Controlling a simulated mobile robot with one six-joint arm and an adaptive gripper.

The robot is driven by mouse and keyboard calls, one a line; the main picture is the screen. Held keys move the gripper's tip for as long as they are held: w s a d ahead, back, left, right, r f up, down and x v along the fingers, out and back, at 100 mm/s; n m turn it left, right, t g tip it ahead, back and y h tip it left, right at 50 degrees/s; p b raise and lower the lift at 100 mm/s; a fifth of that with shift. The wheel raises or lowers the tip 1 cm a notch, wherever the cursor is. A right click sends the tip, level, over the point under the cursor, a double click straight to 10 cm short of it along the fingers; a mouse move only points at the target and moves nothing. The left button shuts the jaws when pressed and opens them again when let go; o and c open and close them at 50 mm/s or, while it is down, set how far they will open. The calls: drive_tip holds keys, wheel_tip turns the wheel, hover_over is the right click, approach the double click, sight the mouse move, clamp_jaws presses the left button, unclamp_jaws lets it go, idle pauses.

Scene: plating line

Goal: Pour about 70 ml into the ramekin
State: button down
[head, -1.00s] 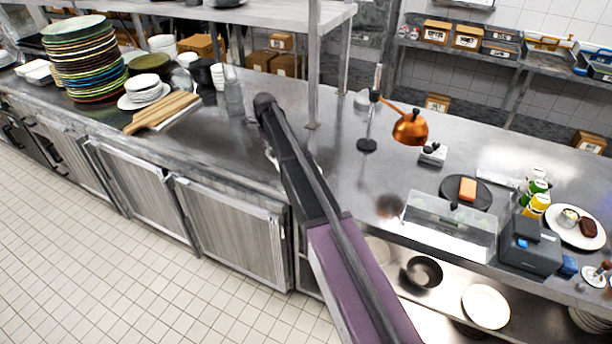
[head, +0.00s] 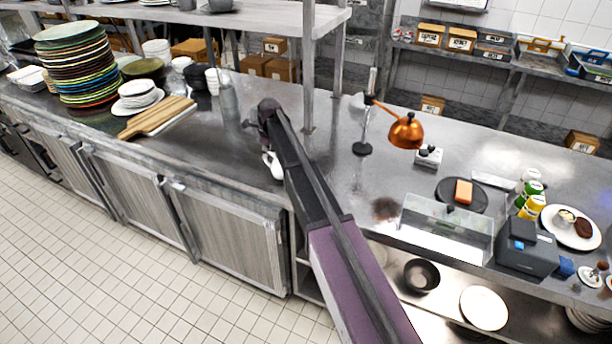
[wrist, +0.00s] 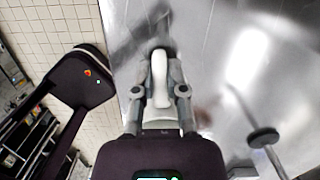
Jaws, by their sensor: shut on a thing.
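My gripper (wrist: 163,92) is shut on a white, rounded, handle-like piece (wrist: 158,72) in the wrist view. The rest of the held vessel is mostly hidden, so its contents and tilt cannot be told. In the head view a white part of it (head: 273,166) shows beside my arm, over the counter's front edge. My gripper is far to the left of that plate.
A copper lamp (head: 406,132) stands mid-counter. A clear-fronted case (head: 447,232), a dark printer-like box (head: 527,248) and bottles (head: 530,200) stand between my gripper and the plate. Stacked plates (head: 75,65) and a wooden board (head: 157,116) are at left. Shelf posts (head: 309,80) rise behind my arm.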

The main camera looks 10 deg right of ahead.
drive_tip(key=shift+s+d+r+t+y, duration=0.25)
drive_tip(key=shift+s+d+r+y, duration=0.1)
drive_tip(key=shift+d+y, duration=0.1)
drive_tip(key=shift+s+d+r+t+y, duration=0.25)
drive_tip(key=shift+s+d+y, duration=0.1)
drive_tip(key=shift+d, duration=0.1)
drive_tip(key=s+d+r+t+y+b, duration=0.1)
drive_tip(key=s+d+r+t+y, duration=0.1)
drive_tip(key=d+r+t+y, duration=0.1)
drive_tip(key=shift+s+d+r+y, duration=0.4)
drive_tip(key=shift+d+r+y, duration=0.25)
drive_tip(key=shift+d+y, duration=0.55)
drive_tip(key=shift+t+y+b, duration=0.4)
drive_tip(key=shift+b, duration=0.2)
drive_tip(key=shift+s+d+f+t+y+b, duration=0.4)
drive_tip(key=shift+y+b, duration=0.4)
drive_tip(key=shift+b, duration=0.65)
drive_tip(key=shift+d+r, duration=0.15)
drive_tip(key=shift+r, duration=0.2)
drive_tip(key=shift+s+d+r+t+y+b, duration=0.25)
drive_tip(key=shift+d+t+y+b, duration=0.25)
drive_tip(key=shift+y+b, duration=0.3)
drive_tip(key=shift+s+d+f+t+y+b, duration=0.35)
drive_tip(key=shift+y+b, duration=0.25)
drive_tip(key=shift+b, duration=0.95)
